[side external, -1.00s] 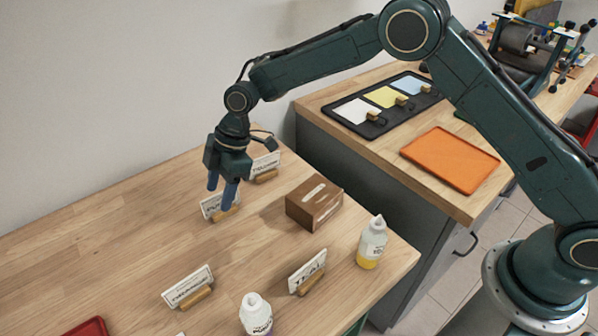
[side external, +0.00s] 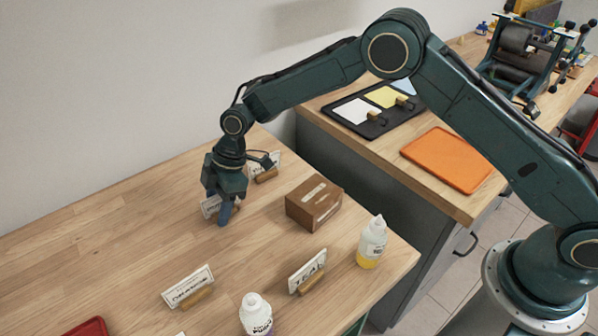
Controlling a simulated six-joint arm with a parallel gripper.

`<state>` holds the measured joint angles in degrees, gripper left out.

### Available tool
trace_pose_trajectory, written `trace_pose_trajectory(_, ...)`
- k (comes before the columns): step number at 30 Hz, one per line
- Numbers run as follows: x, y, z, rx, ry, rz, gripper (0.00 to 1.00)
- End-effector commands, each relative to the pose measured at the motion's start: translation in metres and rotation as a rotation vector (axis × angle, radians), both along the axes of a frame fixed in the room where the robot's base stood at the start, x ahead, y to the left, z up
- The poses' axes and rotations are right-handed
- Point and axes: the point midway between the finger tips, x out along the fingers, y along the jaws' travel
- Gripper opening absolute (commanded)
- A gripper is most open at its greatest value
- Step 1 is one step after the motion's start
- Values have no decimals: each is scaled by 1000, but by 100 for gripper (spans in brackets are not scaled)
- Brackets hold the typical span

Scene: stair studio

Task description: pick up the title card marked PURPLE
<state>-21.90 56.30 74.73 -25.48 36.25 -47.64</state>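Whether the fingers press on the card cannot be seen. The card still stands at the table.
Another card (side external: 264,160) stands just behind my gripper. A brown box (side external: 314,204) is to the right. Nearer are a TEAL card (side external: 308,269), a long-worded card (side external: 188,285) and two bottles (side external: 372,243) (side external: 256,315).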

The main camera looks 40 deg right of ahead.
Motion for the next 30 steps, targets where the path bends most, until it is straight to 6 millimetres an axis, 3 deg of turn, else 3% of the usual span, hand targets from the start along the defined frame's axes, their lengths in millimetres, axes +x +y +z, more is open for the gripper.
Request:
trace_pose_trajectory(1,0,0,0,0,0,0,37)
trace_pose_trajectory(6,0,0,0,0,0,0,5)
trace_pose_trajectory(20,0,0,7,1,-1,0,5)
trace_pose_trajectory(30,1,0,50,2,-4,-1,5)
